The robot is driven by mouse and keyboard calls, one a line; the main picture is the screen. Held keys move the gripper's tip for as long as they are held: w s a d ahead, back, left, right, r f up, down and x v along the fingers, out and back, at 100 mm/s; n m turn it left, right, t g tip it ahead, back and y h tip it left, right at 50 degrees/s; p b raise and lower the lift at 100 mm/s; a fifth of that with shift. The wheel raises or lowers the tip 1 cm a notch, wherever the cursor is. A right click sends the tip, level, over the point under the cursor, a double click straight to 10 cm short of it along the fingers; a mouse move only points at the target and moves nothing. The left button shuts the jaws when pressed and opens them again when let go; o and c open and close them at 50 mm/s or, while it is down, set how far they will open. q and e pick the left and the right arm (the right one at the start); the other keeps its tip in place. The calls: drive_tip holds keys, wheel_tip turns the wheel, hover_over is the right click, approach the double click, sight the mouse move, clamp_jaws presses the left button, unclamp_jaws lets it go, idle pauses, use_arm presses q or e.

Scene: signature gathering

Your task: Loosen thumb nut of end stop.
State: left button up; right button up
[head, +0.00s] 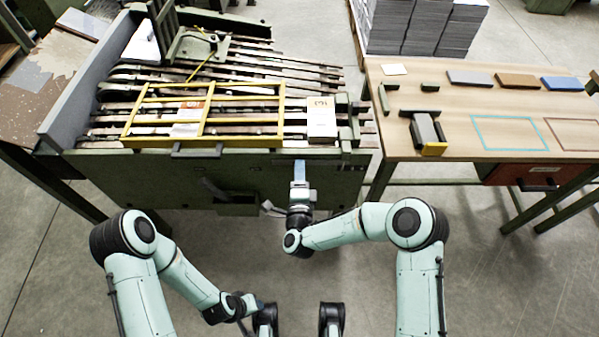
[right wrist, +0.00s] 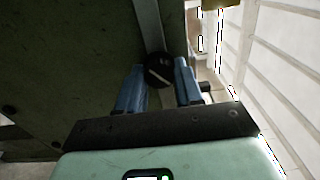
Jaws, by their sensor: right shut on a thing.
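In the right wrist view a dark round knob (right wrist: 158,71), which looks like the thumb nut, sits between the blue fingers of my right gripper (right wrist: 160,80). The gripper is shut on it. A grey bar (right wrist: 148,24) runs up from behind the knob; I cannot tell whether it is part of the end stop. In the head view my right gripper (head: 299,170) is at the front of the green machine (head: 262,178), right of its middle, and the knob is hidden there. My left gripper (head: 250,305) is low near my base, away from the machine; its fingers are unclear.
A yellow guard frame (head: 203,139) and a white box with an orange label (head: 321,124) lie on top of the machine. A wooden table (head: 455,105) with several blocks stands to the right. Grey stacks (head: 425,28) stand behind. The floor in front is clear.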

use_arm(q)
drive_tip(key=shift+w+a+f, duration=0.15)
drive_tip(key=shift+w+f, duration=0.1)
drive_tip(key=shift+w, duration=0.05)
use_arm(e)
drive_tip(key=shift+n, duration=5)
drive_tip(key=o, duration=1)
drive_tip(key=shift+o, duration=0.2)
drive_tip(key=shift+s, duration=0.15)
use_arm(q)
drive_tip(key=shift+s+d+r+p, duration=0.4)
drive_tip(key=shift+s+r, duration=0.3)
drive_tip(key=shift+s, duration=0.15)
use_arm(e)
drive_tip(key=s, duration=1.3)
